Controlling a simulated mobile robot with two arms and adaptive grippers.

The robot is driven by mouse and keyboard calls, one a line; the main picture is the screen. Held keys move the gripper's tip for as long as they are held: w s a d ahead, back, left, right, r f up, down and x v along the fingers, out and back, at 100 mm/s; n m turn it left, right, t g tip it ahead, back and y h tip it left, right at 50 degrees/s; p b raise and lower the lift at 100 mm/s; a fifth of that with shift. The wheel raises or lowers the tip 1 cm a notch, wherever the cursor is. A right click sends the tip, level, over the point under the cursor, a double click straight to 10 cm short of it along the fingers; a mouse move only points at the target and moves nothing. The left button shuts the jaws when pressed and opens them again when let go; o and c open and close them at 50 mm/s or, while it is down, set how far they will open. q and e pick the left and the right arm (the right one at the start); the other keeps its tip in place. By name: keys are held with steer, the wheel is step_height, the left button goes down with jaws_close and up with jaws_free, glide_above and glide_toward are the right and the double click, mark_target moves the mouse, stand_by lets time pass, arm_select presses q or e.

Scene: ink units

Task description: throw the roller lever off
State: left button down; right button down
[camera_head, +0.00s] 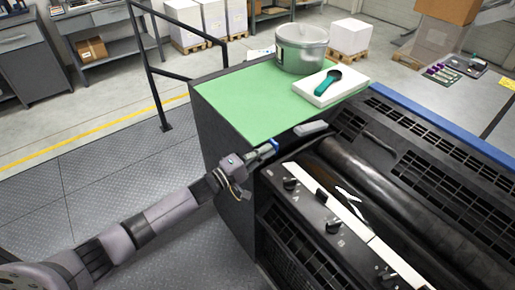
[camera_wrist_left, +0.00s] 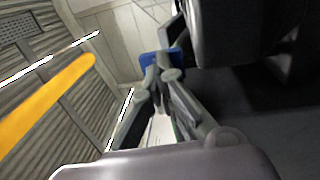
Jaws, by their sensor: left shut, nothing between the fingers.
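My left gripper (camera_head: 270,147) is shut and empty at the near left corner of the dark press, just beside the green-topped cabinet. A small blue part shows at its fingertips; I cannot tell if it belongs to the fingers. In the left wrist view the shut fingers (camera_wrist_left: 160,68) meet in front of this blue part. A light grey handle-like piece (camera_head: 311,128), which may be the roller lever, lies near the end of the black roller (camera_head: 375,190). It is to the right of the gripper and apart from it. My right gripper is out of view.
The green top (camera_head: 240,105) carries a metal pot (camera_head: 301,50) and a white slab (camera_head: 342,88) with a teal-handled tool (camera_head: 327,85). A white strip and black knobs (camera_head: 291,183) line the press front. A black railing (camera_head: 152,80) stands behind. Floor at left is clear.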

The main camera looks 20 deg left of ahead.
mark_target(276, 144)
arm_select(q)
steer(key=shift+b+x, duration=0.9)
steer(key=shift+x, duration=1.3)
steer(key=shift+w+f, duration=0.1)
steer(key=shift+d, duration=0.1)
